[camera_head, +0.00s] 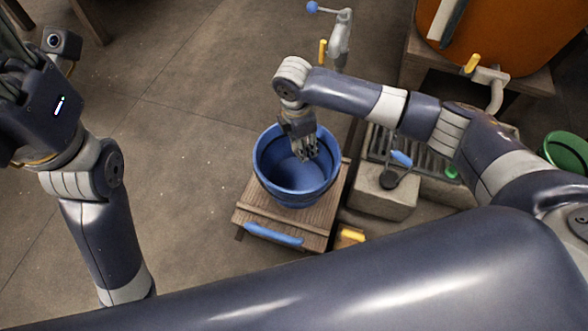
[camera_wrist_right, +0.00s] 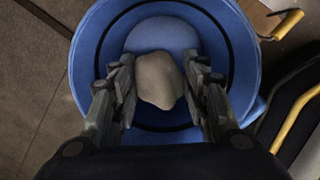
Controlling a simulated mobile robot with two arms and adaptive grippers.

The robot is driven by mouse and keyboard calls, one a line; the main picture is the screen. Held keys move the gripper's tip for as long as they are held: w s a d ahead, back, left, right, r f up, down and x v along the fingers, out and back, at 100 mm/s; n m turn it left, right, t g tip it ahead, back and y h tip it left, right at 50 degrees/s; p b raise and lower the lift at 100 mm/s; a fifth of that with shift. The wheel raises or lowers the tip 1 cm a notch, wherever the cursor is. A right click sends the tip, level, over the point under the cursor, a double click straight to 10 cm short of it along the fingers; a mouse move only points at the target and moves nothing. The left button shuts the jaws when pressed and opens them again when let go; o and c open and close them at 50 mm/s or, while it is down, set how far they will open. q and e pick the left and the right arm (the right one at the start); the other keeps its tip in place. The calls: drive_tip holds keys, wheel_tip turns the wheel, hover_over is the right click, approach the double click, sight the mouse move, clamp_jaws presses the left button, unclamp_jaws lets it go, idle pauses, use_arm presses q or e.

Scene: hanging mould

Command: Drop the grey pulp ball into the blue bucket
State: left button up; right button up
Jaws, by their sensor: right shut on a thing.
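The blue bucket (camera_head: 290,192) stands upright on a small wooden stool in the head view, and its wide rim fills much of the right wrist view (camera_wrist_right: 84,75). My right gripper (camera_head: 306,152) points down over the bucket's opening. In the right wrist view, the grey pulp ball (camera_wrist_right: 160,80) sits between the two fingers of my right gripper (camera_wrist_right: 160,84), which is shut on it, with the bucket's inside behind. I cannot make out the ball in the head view. My left gripper (camera_head: 14,85) is at the left edge, far from the bucket, its fingers partly cut off.
The wooden stool (camera_head: 247,219) has a blue handle in front. To its right are a stone block (camera_head: 383,200) and a drain grate. An orange barrel (camera_head: 505,35) stands at the back right, a green bucket (camera_head: 568,152) at the right edge. Floor left of the stool is clear.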

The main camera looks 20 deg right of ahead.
drive_tip(key=o, duration=1.2)
drive_tip(key=shift+c, duration=0.2)
drive_tip(key=shift+r, duration=0.1)
wheel_tip(320, 180, up, 12)
drive_tip(key=a, duration=0.1)
drive_tip(key=shift+a, duration=0.25)
drive_tip(key=shift+s, duration=0.1)
